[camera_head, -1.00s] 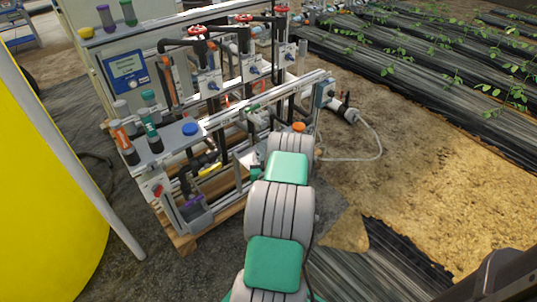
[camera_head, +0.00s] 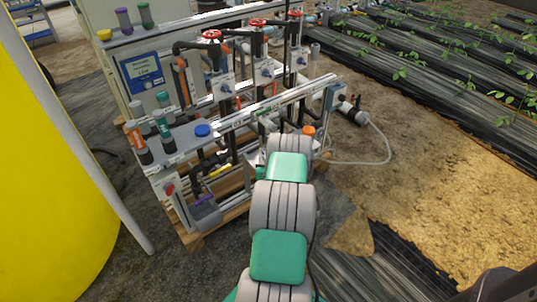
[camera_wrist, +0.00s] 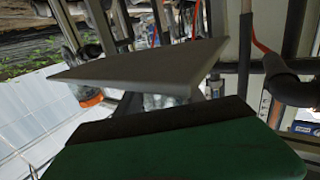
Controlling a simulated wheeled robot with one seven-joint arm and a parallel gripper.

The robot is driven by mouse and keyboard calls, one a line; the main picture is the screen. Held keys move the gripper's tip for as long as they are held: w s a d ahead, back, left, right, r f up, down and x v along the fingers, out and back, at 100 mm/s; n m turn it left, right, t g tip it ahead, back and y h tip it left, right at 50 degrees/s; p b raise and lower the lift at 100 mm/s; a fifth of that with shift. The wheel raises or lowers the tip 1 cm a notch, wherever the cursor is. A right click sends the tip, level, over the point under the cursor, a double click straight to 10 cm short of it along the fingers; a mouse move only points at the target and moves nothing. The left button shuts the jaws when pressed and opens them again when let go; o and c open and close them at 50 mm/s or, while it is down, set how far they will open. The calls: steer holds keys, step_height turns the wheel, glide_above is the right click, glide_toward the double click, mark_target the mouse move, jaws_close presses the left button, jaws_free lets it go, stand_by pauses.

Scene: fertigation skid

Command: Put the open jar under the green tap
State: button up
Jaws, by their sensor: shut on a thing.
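My gripper (camera_wrist: 165,104) shows in the wrist view as a broad grey finger above a black and green pad. It is shut on a clear, glassy thing, most likely the open jar (camera_wrist: 160,101), of which only a small part shows between them. Its mouth is hidden. In the head view my arm reaches to the near right end of the skid and hides the gripper and the jar. I cannot make out the green tap for certain in either view.
The skid's metal frame (camera_head: 275,101) carries pipes and red handwheels (camera_head: 212,34). A blue lid (camera_head: 203,130) and capped bottles (camera_head: 163,124) stand on its left end. An orange cap (camera_head: 308,131) is close beside my arm. A yellow tank (camera_head: 45,180) stands left.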

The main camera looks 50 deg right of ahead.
steer(key=shift+f, duration=0.25)
steer(key=o, duration=1.4)
steer(key=b+v, duration=0.1)
steer(key=v, duration=0.6)
steer(key=shift+s+a+b, duration=0.2)
steer(key=shift+s+b, duration=0.1)
steer(key=shift+b, duration=0.05)
steer(key=shift+s, duration=0.15)
